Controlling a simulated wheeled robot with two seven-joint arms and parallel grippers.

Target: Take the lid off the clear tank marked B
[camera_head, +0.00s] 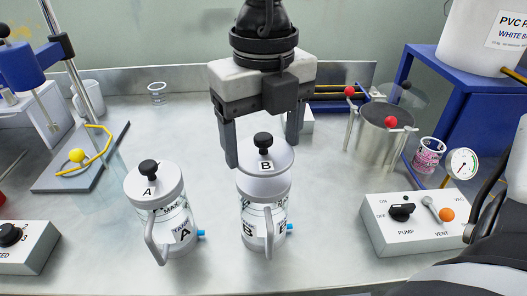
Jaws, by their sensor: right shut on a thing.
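Tank B (262,218) is clear, with a white handle, a blue spout and a letter B label; it stands upright mid-bench. Its round pale lid (281,163) has a black knob and a B mark. My right gripper (262,155) points down from above, its two dark fingers on either side of the lid and shut on it. The lid is level over the tank's top; I cannot tell whether there is a gap between them. My left gripper is not in view.
A similar tank A (175,218), with its lid on, stands close on the left. A pump control box (415,224) is to the right, with a metal pot (380,138) and a gauge (462,163) behind it. The bench between tank B and the pump box is clear.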

